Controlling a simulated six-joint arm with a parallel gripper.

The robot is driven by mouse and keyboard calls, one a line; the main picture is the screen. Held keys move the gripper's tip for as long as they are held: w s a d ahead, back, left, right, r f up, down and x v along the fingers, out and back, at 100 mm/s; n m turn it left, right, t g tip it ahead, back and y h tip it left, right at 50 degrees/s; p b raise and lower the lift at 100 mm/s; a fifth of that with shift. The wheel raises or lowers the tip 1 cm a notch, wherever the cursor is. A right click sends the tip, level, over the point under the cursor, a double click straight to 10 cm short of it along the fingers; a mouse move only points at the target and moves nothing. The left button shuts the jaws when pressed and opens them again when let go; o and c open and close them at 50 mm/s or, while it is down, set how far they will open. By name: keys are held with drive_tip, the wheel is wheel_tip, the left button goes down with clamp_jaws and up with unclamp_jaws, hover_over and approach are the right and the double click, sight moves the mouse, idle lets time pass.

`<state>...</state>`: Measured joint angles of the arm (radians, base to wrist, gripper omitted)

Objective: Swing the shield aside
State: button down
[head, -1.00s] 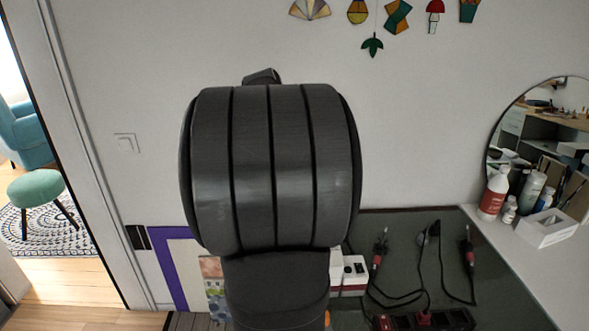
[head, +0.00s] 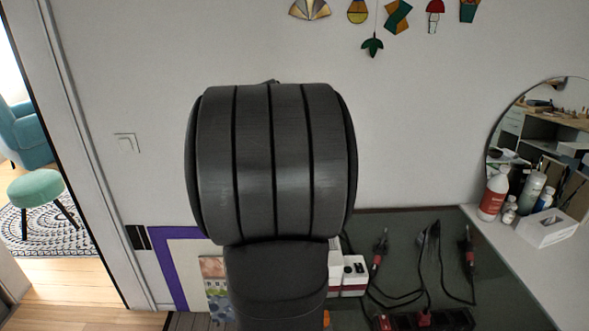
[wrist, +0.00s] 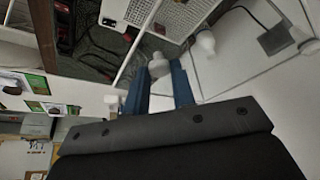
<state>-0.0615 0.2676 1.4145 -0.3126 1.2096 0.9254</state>
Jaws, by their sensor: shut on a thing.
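My gripper (wrist: 160,88) shows in the wrist view as two blue fingers. It is shut on a pale piece (wrist: 158,66) with a rounded white end that shows between and just past the fingertips. I cannot tell whether this piece is part of the shield. No shield can be clearly made out in either view. In the head view my own dark arm fills the middle and hides the gripper and whatever it holds.
A dark green mat (head: 400,226) bears soldering irons (head: 378,248) with black cables. A white socket box (head: 350,275) stands beside my arm. Bottles (head: 492,195) and a white box (head: 547,224) stand at right by a round mirror. The wrist view shows a white mesh panel (wrist: 180,14).

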drive_tip(key=shift+s+a, duration=0.2)
drive_tip(key=shift+a, duration=0.2)
drive_tip(key=s+a+m+g+h, duration=0.1)
drive_tip(key=s+a+m+g, duration=0.1)
drive_tip(key=a+m, duration=0.75)
drive_tip(key=w+a+m+g, duration=0.1)
drive_tip(key=w+a+m, duration=0.1)
drive_tip(key=a, duration=0.6)
drive_tip(key=w+a+m+g, duration=0.2)
drive_tip(key=w+a+m, duration=0.1)
drive_tip(key=a, duration=0.4)
drive_tip(key=shift+w+a, duration=0.3)
drive_tip(key=shift+a, duration=0.1)
drive_tip(key=c, duration=1.2)
unclamp_jaws()
drive_tip(key=shift+c, duration=0.2)
